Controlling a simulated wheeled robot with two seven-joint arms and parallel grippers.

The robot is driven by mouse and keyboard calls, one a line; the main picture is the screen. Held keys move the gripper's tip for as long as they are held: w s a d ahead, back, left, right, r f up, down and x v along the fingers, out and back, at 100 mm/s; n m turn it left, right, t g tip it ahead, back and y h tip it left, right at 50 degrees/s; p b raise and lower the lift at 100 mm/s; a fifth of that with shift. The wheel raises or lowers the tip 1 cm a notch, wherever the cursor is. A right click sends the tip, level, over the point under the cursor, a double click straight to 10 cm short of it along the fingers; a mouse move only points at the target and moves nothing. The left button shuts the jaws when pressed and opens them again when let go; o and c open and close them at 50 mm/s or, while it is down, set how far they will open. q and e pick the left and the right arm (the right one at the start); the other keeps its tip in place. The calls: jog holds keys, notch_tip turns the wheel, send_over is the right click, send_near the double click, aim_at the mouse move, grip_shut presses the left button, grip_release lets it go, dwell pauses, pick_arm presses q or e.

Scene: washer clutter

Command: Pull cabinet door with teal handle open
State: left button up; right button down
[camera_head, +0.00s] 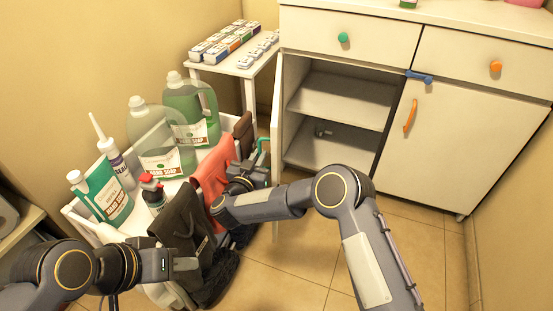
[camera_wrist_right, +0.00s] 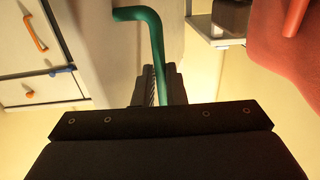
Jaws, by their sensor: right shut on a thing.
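The cabinet door (camera_head: 278,125) with the teal handle (camera_head: 263,149) stands swung wide open, seen nearly edge-on in the head view. My right gripper (camera_head: 259,172) is shut on the teal handle. In the right wrist view the curved teal handle (camera_wrist_right: 150,28) runs down between the fingers (camera_wrist_right: 158,88). The open cabinet interior (camera_head: 335,120) shows shelves with a small dark item on the lower one. My left gripper (camera_head: 190,264) is low at the left, near a dark cloth, apart from the door; its finger opening is not clear.
A white cart (camera_head: 78,215) with soap bottles, a red cloth (camera_head: 211,180) and dark cloths stands close left of the door and my right gripper. A side table (camera_head: 240,65) with small boxes is behind. The closed door with orange handle (camera_head: 410,117) is right. Floor in front is clear.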

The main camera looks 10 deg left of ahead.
jog(key=shift+w+a+r, duration=0.15)
jog(key=shift+w+a, duration=0.15)
jog(key=shift+a, duration=0.05)
jog(key=c, duration=1.7)
grip_release()
jog(key=shift+w+d, duration=0.1)
jog(key=shift+w, duration=0.05)
jog(key=shift+o, duration=1)
